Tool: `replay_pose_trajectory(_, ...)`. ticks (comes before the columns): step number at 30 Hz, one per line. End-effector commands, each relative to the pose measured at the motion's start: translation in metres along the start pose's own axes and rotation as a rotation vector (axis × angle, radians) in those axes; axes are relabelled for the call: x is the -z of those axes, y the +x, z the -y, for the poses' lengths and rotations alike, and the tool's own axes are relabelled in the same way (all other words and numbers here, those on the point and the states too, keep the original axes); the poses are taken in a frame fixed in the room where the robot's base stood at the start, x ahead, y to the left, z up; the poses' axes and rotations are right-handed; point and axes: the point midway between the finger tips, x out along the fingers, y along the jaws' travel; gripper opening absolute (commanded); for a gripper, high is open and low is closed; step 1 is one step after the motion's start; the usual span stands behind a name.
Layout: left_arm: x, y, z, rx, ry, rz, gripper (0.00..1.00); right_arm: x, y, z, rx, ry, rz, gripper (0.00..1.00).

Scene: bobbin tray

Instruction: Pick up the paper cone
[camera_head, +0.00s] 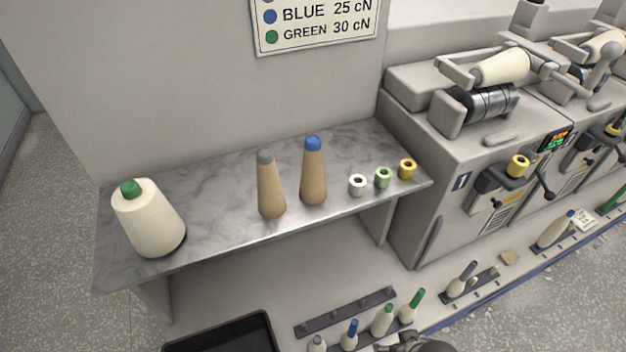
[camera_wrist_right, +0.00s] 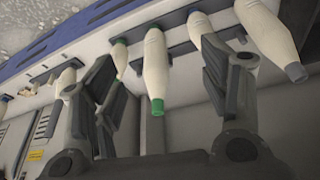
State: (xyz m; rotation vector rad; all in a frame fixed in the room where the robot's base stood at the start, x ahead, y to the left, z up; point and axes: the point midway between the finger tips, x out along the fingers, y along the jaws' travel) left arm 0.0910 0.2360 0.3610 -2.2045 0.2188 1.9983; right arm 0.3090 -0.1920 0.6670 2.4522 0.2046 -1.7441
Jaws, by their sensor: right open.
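Two brown paper cones stand upright on the marbled grey shelf (camera_head: 220,222). One paper cone (camera_head: 269,188) has a grey tip. The other paper cone (camera_head: 313,176), just right of it, has a blue tip. My right gripper (camera_wrist_right: 165,78) is open in the right wrist view, with white bobbins showing between and beyond its fingers. None is visibly held. Only a dark part of my right gripper (camera_head: 418,343) shows at the bottom edge of the head view, well below the shelf and apart from the cones. My left gripper is not in view.
A large white yarn cone (camera_head: 148,220) with a green tip stands on the shelf's left. Small white, green and yellow rolls (camera_head: 383,178) sit at its right end. Pegged bobbins (camera_head: 382,320) and a black tray (camera_head: 222,338) are below. Winding machines (camera_head: 470,160) stand at right.

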Motion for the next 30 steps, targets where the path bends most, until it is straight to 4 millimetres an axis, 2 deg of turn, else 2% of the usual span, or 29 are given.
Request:
replay_pose_trajectory(2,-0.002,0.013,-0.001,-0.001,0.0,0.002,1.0,0.03,-0.018,0.004,0.005,-0.005,-0.087,0.69)
replay_pose_trajectory(4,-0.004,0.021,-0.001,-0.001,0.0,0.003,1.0,0.071,-0.042,0.013,0.016,-0.014,-0.215,0.69)
replay_pose_trajectory(6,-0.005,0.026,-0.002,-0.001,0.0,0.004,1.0,0.132,-0.073,0.029,0.038,-0.029,-0.422,0.69)
replay_pose_trajectory(9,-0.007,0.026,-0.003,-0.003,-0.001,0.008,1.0,0.193,-0.106,0.049,0.072,-0.049,-0.643,0.69)
replay_pose_trajectory(13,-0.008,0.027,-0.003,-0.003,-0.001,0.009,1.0,0.252,-0.147,0.075,0.118,-0.074,-0.885,0.69)
replay_pose_trajectory(16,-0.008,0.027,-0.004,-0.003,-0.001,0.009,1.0,0.281,-0.174,0.091,0.151,-0.092,-1.026,0.69)
replay_pose_trajectory(21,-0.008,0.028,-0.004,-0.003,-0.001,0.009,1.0,0.305,-0.203,0.108,0.187,-0.11,-1.162,0.69)
replay_pose_trajectory(25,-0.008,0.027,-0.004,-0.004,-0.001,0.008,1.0,0.316,-0.207,0.112,0.194,-0.113,-1.19,0.69)
replay_pose_trajectory(30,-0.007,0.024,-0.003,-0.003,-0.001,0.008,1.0,0.339,-0.199,0.117,0.195,-0.113,-1.19,0.69)
